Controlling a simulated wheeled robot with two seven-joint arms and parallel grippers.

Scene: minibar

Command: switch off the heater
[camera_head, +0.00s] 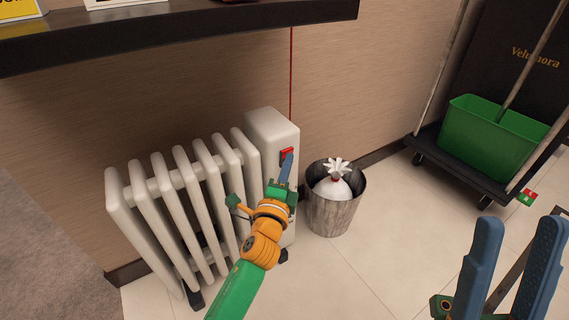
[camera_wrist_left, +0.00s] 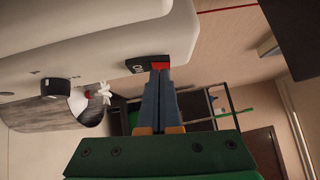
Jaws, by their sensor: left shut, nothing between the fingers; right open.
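The white heater (camera_head: 270,130) stands against the wall at the left in the head view, with ribs and a taller end box. A red switch (camera_head: 287,154) is on the side of that box. My left gripper (camera_head: 288,157) is shut and empty, its blue fingertips at the switch. In the left wrist view the fingertips (camera_wrist_left: 161,74) overlap the lower edge of the red switch (camera_wrist_left: 160,64), which sits in a dark plate on the white side. I cannot tell if they touch. My right gripper (camera_head: 519,235) is open and empty at the lower right.
A grey bin (camera_head: 333,215) with a white bag stands right of the heater. A green bucket (camera_head: 490,135) sits on a dark cart at the upper right. A dark shelf (camera_head: 180,35) overhangs the heater. Tiled floor in front is clear.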

